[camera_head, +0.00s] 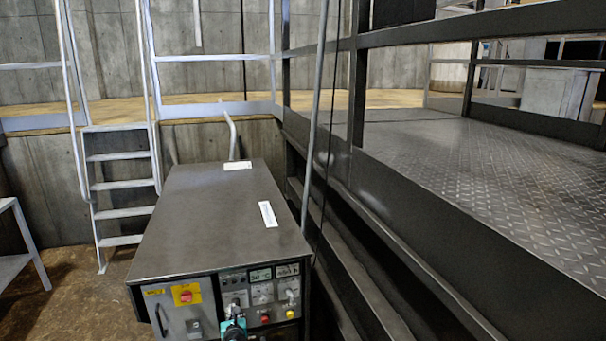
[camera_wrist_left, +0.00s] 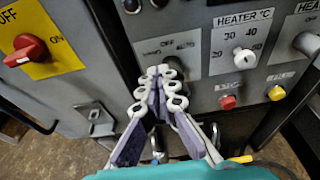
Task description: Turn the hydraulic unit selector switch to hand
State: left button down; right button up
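The hydraulic unit is a dark grey cabinet (camera_head: 210,215) with a control panel on its front. My left gripper (camera_head: 235,322) is at the panel's lower middle, right of the red main switch. In the left wrist view, the pale fingertips of my left gripper (camera_wrist_left: 162,72) are drawn close together in front of a small selector plate (camera_wrist_left: 185,45). My right gripper is not in view.
A red rotary switch (camera_wrist_left: 27,50) on a yellow plate is left. A white heater knob (camera_wrist_left: 244,58), a red button (camera_wrist_left: 227,102) and a yellow button (camera_wrist_left: 276,93) are right. A door latch (camera_wrist_left: 95,115) is lower left. A railed platform (camera_head: 500,170) borders the cabinet's right side.

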pick_arm(q)
jog(key=shift+r, duration=0.1)
jog(key=s+d, duration=0.1)
jog(key=s, duration=0.4)
jog(key=shift+s+d, duration=0.3)
jog(key=shift+s, duration=0.1)
jog(key=shift+r, duration=0.1)
jog(key=s+r+n+g+h, duration=0.1)
jog(key=s+r+n+g, duration=0.1)
jog(key=s+r+n, duration=0.8)
jog(key=s+r+n+g, duration=0.2)
jog(key=s+r+n, duration=0.45)
jog(key=r, duration=0.55)
jog(key=s+d+n+g+h, duration=0.1)
jog(key=s+d+n, duration=0.2)
jog(key=s+n, duration=0.5)
jog(key=s+d+n+g+h, duration=0.2)
jog(key=s+n, duration=0.6)
jog(key=s, duration=1.2)
jog(key=shift+d+f, duration=0.4)
jog(key=shift+d, duration=0.55)
